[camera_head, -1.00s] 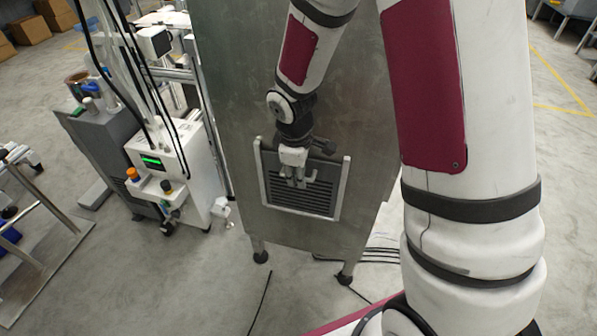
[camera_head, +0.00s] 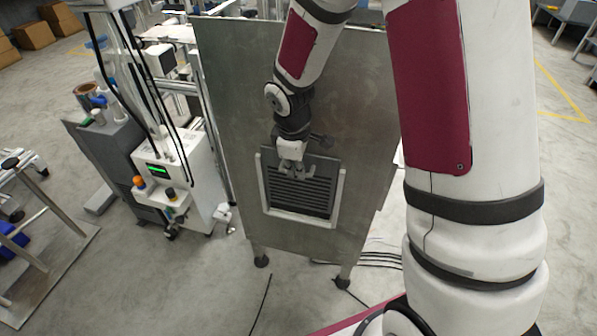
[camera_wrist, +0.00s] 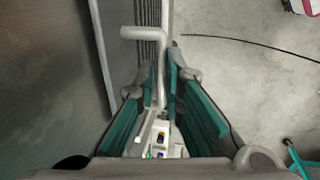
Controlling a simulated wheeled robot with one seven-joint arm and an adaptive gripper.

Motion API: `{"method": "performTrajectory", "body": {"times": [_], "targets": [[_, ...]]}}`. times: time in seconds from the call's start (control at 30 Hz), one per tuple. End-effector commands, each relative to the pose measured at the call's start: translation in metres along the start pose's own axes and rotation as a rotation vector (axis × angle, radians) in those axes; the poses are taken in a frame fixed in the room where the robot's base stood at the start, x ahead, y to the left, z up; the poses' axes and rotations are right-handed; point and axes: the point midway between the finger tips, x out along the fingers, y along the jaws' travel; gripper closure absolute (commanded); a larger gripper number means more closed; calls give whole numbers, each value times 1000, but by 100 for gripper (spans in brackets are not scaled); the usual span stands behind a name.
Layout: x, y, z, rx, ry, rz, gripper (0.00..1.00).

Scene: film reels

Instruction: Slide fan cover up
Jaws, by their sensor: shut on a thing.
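The fan cover (camera_head: 300,191) is a dark grey slatted panel in a light U-shaped frame (camera_head: 262,185) on the front of a tall metal cabinet (camera_head: 240,90). Its top edge stands above the upper ends of the frame. My gripper (camera_head: 297,172) is in front of the cover's upper part. In the wrist view my gripper (camera_wrist: 163,105) has its teal-lined fingers closed around a pale bent handle (camera_wrist: 150,34) beside the slats. The fingers hide part of the handle.
A white machine with a green display (camera_head: 157,168) stands on the floor left of the cabinet. Black cables (camera_head: 365,258) lie on the floor behind the cabinet's legs. My upper arm fills the right of the head view.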

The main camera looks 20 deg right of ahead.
Motion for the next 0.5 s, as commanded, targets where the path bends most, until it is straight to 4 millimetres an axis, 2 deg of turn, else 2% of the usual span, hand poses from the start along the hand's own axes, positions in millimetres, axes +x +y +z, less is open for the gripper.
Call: {"method": "performTrajectory", "body": {"times": [0.03,0.1,0.3,0.5], "targets": [[-20,3,1,2,3,3,100],[-35,6,1,0,3,3,100],[-76,14,1,2,3,4,100],[-110,21,0,0,3,3,100]]}}
